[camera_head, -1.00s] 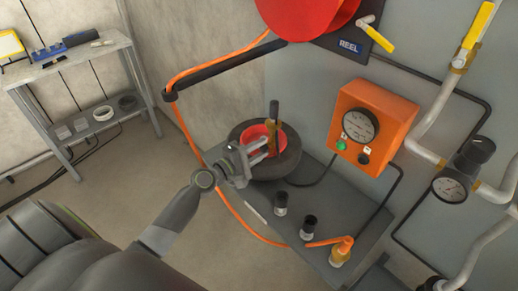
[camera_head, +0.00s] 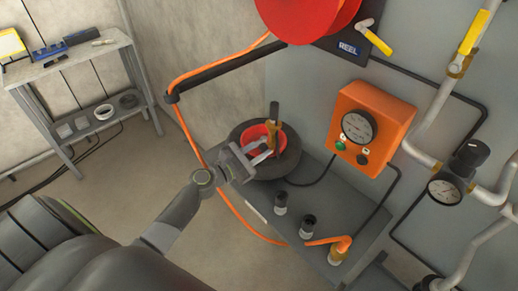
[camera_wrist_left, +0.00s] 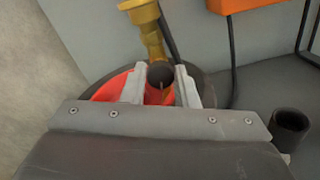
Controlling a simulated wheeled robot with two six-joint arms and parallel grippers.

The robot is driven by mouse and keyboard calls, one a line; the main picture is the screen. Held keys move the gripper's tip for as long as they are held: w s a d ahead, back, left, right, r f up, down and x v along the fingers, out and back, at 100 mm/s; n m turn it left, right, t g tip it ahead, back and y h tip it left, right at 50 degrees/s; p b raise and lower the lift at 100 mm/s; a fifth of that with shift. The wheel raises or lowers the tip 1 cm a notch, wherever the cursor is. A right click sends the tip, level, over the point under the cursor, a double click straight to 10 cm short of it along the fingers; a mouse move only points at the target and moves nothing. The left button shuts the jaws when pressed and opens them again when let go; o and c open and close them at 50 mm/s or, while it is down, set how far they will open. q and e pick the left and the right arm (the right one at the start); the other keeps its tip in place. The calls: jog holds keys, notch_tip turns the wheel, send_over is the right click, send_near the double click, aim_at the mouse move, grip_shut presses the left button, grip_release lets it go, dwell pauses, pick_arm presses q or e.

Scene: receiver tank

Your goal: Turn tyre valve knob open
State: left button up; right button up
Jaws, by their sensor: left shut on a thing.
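The tyre (camera_head: 283,167) lies on the grey bench with a red rim (camera_head: 252,133) inside it. A brass valve (camera_head: 276,130) with a dark upright top stands at the rim. My left gripper (camera_head: 269,150) reaches in over the tyre from the left. In the left wrist view, its two fingers (camera_wrist_left: 158,82) are shut on a dark round knob (camera_wrist_left: 160,73), with the brass valve body (camera_wrist_left: 148,30) just beyond. The tyre and red rim (camera_wrist_left: 105,88) show behind the fingers. The knob is mostly hidden by the fingers in the head view. My right gripper is out of view.
An orange gauge box (camera_head: 381,105) is on the wall to the right. Two dark caps (camera_head: 280,202) and a brass fitting with orange hose (camera_head: 338,250) stand on the bench front. A red reel (camera_head: 300,15) hangs above. A shelf (camera_head: 80,90) stands far left.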

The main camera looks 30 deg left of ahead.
pick_arm(q)
jog(key=shift+f+n, duration=0.1)
jog(key=shift+n, duration=0.7)
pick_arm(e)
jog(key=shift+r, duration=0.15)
pick_arm(q)
jog(key=o, duration=1)
jog(key=shift+s, duration=0.1)
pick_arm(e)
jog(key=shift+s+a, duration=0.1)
